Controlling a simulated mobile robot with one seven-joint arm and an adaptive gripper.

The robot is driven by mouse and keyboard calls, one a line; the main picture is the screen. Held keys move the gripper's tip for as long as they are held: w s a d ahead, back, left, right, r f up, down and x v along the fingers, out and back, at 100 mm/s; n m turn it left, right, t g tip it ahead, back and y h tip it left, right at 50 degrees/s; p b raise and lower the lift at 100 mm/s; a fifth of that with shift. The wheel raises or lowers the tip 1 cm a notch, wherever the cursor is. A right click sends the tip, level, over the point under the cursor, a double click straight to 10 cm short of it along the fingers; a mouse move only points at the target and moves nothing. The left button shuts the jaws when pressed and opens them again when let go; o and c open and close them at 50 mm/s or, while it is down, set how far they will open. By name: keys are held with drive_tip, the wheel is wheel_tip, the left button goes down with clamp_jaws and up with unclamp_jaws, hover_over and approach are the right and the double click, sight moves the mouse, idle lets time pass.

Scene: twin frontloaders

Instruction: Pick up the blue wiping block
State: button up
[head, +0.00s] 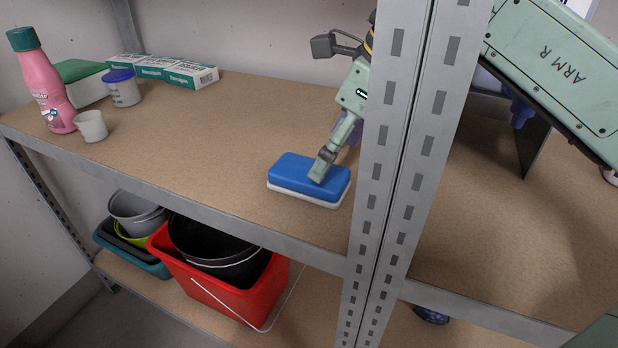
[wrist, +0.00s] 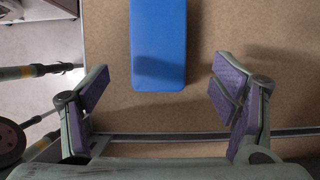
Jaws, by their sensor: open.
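The blue wiping block (head: 296,176) has a blue top and a white underside. It lies flat on the upper shelf board, left of the grey upright post. It also shows in the wrist view (wrist: 158,45), top centre, running out of the picture at the top. My gripper (head: 322,170) is at the block in the head view, with one finger in front of its top and the other mostly hidden. In the wrist view my gripper (wrist: 160,95) is open, its purple-padded fingers spread wide on either side of the block's line, apart from it.
The grey upright post (head: 395,150) stands close right of my gripper. A pink bottle (head: 45,85), a white cup (head: 91,126), a blue-lidded jar (head: 122,88) and green-white boxes (head: 165,70) stand at the back left. Buckets and a red bin (head: 215,285) sit below. The shelf between is clear.

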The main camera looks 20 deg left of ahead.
sight(288, 175)
drive_tip(key=x, duration=0.5)
drive_tip(key=shift+s, duration=0.15)
drive_tip(key=shift+d, duration=0.1)
drive_tip(key=shift+c, duration=0.4)
drive_tip(key=c, duration=1.2)
